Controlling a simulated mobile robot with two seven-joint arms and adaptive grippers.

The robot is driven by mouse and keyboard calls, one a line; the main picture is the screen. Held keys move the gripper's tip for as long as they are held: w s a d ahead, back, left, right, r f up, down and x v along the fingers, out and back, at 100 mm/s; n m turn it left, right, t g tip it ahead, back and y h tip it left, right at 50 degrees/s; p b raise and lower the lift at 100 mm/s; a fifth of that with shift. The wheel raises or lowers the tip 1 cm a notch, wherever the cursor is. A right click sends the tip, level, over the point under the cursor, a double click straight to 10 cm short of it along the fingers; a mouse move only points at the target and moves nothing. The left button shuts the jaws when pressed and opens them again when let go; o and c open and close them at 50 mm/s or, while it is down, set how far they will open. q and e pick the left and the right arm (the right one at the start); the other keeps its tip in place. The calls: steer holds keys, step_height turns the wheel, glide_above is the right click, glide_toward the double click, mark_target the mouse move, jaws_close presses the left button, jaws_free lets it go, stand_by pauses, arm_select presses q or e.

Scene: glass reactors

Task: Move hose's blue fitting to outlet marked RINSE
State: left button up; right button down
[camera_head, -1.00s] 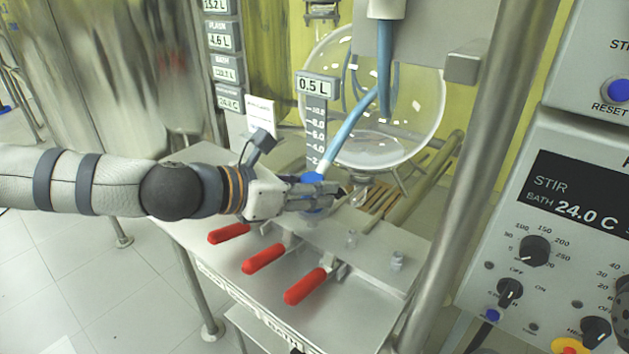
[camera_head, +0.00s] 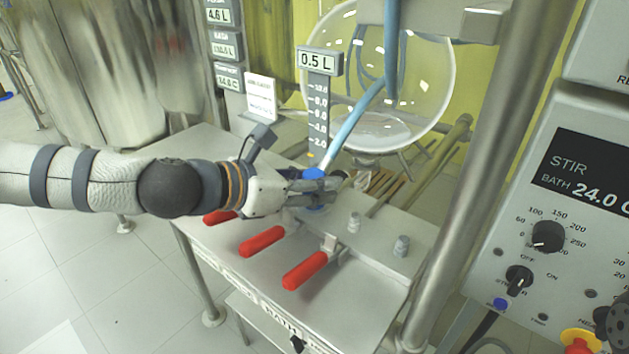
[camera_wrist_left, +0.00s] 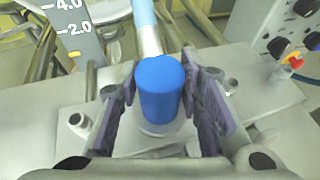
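The hose's blue fitting (camera_head: 314,174) stands upright on the steel bench's raised plate, and the light-blue hose (camera_head: 352,122) rises from it. In the left wrist view the blue fitting (camera_wrist_left: 160,92) sits on a pale round base. My left gripper (camera_head: 322,187) is at the fitting. In the wrist view its fingers (camera_wrist_left: 160,105) are on either side of the fitting, with a visible gap at the left finger. I cannot read a RINSE mark.
Three red-handled levers (camera_head: 262,241) stick out in front of the outlets. A 0.5 L level scale (camera_head: 319,90) and a round glass vessel (camera_head: 425,85) stand behind. A steel post (camera_head: 480,170) and control panel (camera_head: 560,220) bound the right side.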

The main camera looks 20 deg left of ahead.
arm_select(q)
steer(key=shift+o, duration=1.2)
steer(key=v, duration=1.2)
